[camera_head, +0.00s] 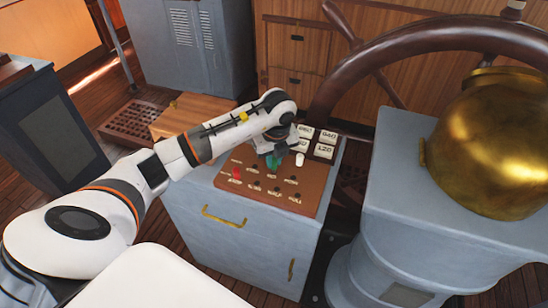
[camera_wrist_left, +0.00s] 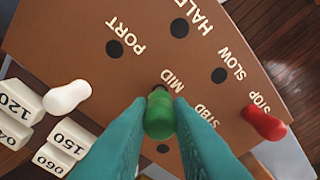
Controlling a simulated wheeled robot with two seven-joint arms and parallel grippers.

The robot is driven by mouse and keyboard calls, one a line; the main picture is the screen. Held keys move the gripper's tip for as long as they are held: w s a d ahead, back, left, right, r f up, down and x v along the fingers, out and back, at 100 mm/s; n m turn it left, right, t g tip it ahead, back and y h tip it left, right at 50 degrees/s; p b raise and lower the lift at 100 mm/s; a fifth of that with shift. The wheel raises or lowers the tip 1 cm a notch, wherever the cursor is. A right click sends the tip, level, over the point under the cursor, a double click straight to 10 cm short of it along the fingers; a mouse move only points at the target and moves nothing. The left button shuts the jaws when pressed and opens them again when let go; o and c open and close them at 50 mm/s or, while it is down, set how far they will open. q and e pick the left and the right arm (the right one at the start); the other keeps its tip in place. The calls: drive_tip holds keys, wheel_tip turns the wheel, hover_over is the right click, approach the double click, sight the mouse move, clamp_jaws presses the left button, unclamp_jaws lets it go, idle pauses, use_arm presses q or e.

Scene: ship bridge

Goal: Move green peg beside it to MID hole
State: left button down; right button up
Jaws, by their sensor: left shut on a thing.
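A brown board (camera_head: 297,198) with labelled holes lies on a grey cabinet. My left gripper (camera_head: 275,158) is over it, its teal fingers pointing down. In the left wrist view the fingers (camera_wrist_left: 158,112) are shut on the green peg (camera_wrist_left: 159,118). The MID hole (camera_wrist_left: 160,89) shows as a dark edge right at the peg's far end, beside the MID label. The peg covers most of this hole. I cannot tell whether the peg's lower end is in it or just above it. My right gripper is not in view.
A red peg (camera_wrist_left: 264,123) stands at STOP and a white peg (camera_wrist_left: 67,97) stands near PORT. The PORT (camera_wrist_left: 114,48) and SLOW (camera_wrist_left: 218,75) holes are empty. White number blocks (camera_head: 325,144) line the board's back right. A brass binnacle (camera_head: 490,145) and ship's wheel (camera_head: 430,40) stand to the right.

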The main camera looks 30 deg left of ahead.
use_arm(q)
drive_tip(key=shift+f+b, duration=0.5)
drive_tip(key=shift+f, duration=0.25)
idle(0.3)
drive_tip(key=c, duration=1.2)
unclamp_jaws()
drive_tip(key=shift+c, duration=0.2)
drive_tip(key=shift+r, duration=0.15)
drive_tip(key=shift+r+p, duration=2.4)
drive_tip(key=shift+r, duration=1.05)
